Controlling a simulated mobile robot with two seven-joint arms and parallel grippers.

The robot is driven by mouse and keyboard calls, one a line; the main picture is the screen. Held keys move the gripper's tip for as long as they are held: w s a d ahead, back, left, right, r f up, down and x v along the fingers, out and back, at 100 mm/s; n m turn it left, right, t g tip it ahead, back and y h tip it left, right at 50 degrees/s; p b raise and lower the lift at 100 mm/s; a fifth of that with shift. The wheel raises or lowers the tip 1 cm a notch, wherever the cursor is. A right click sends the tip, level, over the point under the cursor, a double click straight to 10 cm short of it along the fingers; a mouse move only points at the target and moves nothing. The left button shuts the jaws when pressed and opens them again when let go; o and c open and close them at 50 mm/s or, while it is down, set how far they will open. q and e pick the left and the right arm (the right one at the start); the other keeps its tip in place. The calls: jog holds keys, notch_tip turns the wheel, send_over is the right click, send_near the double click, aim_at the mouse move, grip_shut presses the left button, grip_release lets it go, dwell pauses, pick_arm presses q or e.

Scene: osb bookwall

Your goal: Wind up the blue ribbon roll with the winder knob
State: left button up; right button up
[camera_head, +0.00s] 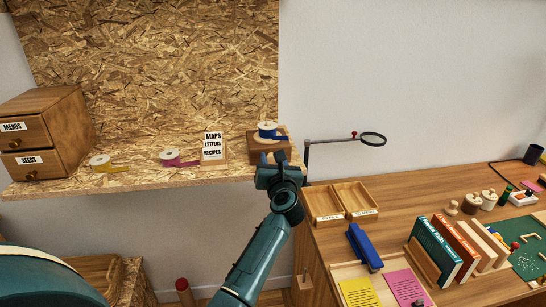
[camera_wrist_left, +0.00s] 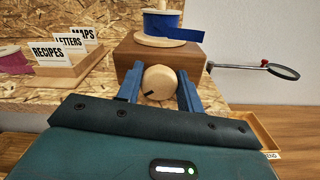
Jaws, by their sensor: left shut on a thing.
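The blue ribbon roll (camera_head: 267,129) sits on top of a brown wooden winder box (camera_head: 256,146) on the chipboard shelf. In the left wrist view the blue roll (camera_wrist_left: 161,24) has pale wooden discs, and a loose blue tail sticks out to the right. The round pale winder knob (camera_wrist_left: 160,80), with a dark mark on its lower left, is on the box's front face. My left gripper (camera_head: 272,157) is in front of the box, with its two blue fingers on either side of the knob, shut on it. My right gripper is not in view.
Left along the shelf are a card holder (camera_head: 213,161), a magenta ribbon roll (camera_head: 170,156), a yellow ribbon roll (camera_head: 101,161) and a drawer box (camera_head: 45,130). A magnifier (camera_head: 372,139) on an arm stands close right of the box. Wooden trays (camera_head: 323,206) lie below right.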

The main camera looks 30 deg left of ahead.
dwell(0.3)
pick_arm(q)
jog(key=o, duration=1)
jog(key=shift+s+d, duration=0.1)
